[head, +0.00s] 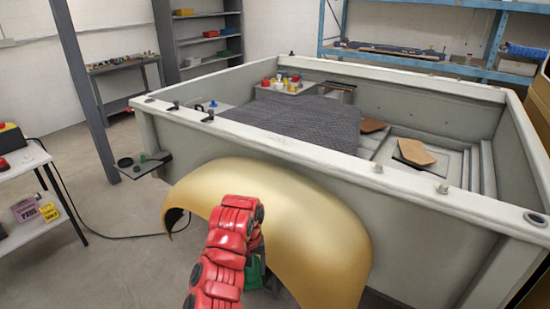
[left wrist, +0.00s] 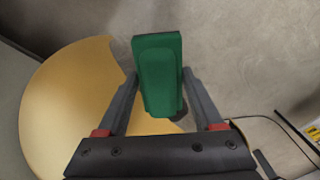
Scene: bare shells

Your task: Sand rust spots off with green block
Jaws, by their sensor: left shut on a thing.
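The green block (left wrist: 158,72) is held between the two fingers of my left gripper (left wrist: 160,88) in the left wrist view. In the head view my red left arm reaches up from the bottom and largely hides the left gripper (head: 262,266). A bit of the green block (head: 253,274) shows beside the arm, in front of the gold fender (head: 315,225). The fender also shows at the left of the wrist view (left wrist: 65,100). I cannot tell whether the block touches it. I make out no rust spots on the visible gold surface. My right gripper is not in view.
The fender is on the side of a grey truck bed (head: 410,195) holding a dark quilted mat (head: 300,122) and brown flat pieces (head: 413,152). A small side shelf (head: 146,165) juts out left of the fender. A white table (head: 22,162) stands at far left, with a cable on the floor.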

